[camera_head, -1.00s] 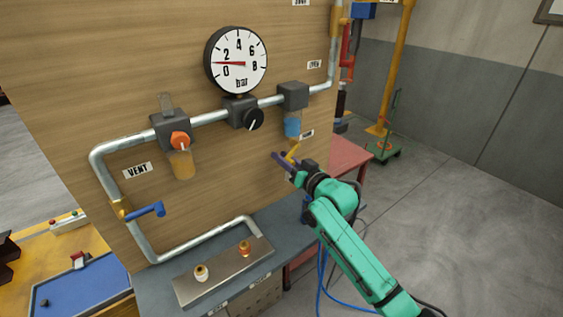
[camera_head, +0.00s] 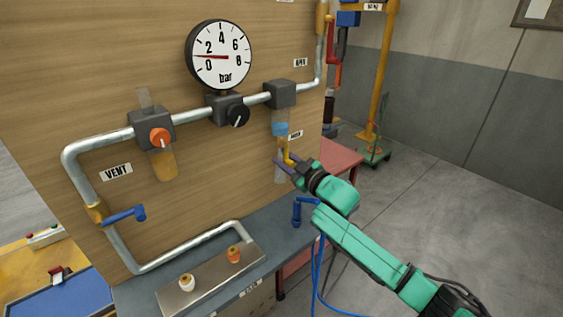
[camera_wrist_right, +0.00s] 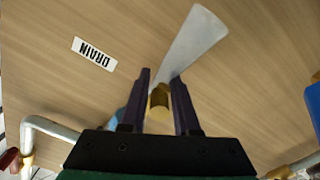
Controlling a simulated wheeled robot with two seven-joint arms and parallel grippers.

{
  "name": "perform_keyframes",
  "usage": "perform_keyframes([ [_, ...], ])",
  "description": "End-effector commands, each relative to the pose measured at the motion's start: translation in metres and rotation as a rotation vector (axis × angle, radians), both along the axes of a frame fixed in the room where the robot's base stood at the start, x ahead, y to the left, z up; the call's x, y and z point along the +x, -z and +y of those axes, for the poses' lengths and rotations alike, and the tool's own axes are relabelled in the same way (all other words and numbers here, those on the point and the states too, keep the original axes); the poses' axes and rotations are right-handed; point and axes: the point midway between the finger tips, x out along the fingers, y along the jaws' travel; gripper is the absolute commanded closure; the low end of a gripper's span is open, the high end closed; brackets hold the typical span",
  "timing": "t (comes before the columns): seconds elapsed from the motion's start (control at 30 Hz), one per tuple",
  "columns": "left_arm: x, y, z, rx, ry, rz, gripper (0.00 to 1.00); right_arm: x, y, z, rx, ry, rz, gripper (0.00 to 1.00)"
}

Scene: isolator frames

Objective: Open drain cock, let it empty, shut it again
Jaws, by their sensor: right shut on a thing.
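The drain cock (camera_head: 287,150) is a small yellow fitting under the clear bowl (camera_head: 280,128), which holds blue liquid in its lower part. My right gripper (camera_head: 288,163) is shut on the drain cock. In the right wrist view the yellow end of the drain cock (camera_wrist_right: 159,97) sits between the dark fingers of the right gripper (camera_wrist_right: 160,100). A pale, widening streak (camera_wrist_right: 193,42) runs from it and looks like a stream. A pale strip also shows below the cock in the head view. A DRAIN label (camera_wrist_right: 94,54) is on the board. My left gripper is out of view.
A pressure gauge (camera_head: 221,55) reads between 0 and 2 bar. A black knob (camera_head: 238,116), an orange knob (camera_head: 160,138) over an amber bowl (camera_head: 162,165) and a blue vent lever (camera_head: 125,215) sit along the pipe. The bench (camera_head: 262,243) is below; open floor lies right.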

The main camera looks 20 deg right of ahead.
Motion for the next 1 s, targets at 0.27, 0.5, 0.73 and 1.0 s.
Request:
perform_keyframes([
  [0.27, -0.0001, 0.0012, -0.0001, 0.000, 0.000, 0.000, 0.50, 0.0013, -0.0057, -0.0021, -0.068, -0.003, -0.040, 1.00],
  [0.5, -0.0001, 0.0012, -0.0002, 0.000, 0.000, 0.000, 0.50, 0.0016, -0.0062, -0.0030, -0.075, -0.002, -0.043, 1.00],
  [0.73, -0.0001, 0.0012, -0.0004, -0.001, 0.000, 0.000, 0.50, 0.0017, -0.0066, -0.0034, -0.075, -0.001, -0.043, 0.54],
  [1.0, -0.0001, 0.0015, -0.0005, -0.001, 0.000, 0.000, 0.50, 0.0014, -0.0022, -0.0034, -0.073, 0.000, -0.034, 0.48],
])
